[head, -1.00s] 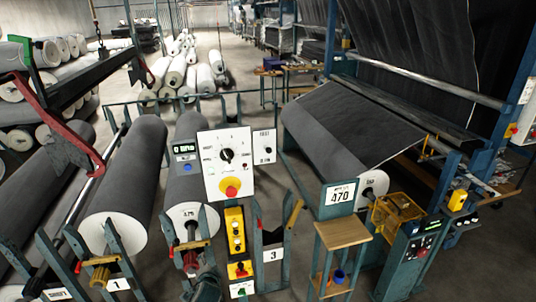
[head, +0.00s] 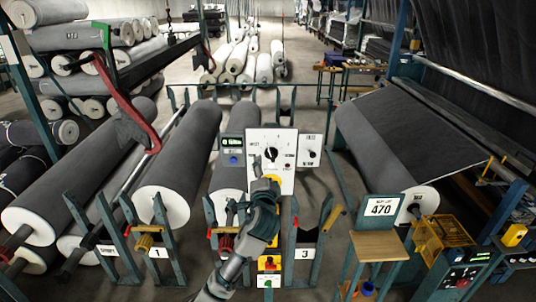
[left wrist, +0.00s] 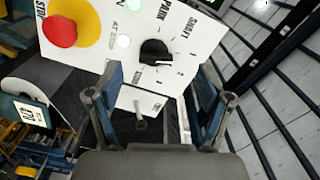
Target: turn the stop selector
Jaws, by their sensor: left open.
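The white control panel (head: 287,142) stands near the middle of the head view. A red stop button (left wrist: 60,30) on a yellow base sits left of the knob in the wrist view. My left gripper (head: 264,176) is open and empty in front of the panel's lower part, covering the button in the head view. In the wrist view its fingers (left wrist: 158,74) are spread below the knob, apart from it.
A smaller panel (head: 311,150) with its own knob stands just right. A yellow button box (head: 269,263) is below my gripper. Large grey rolls (head: 180,165) on stands flank the left.

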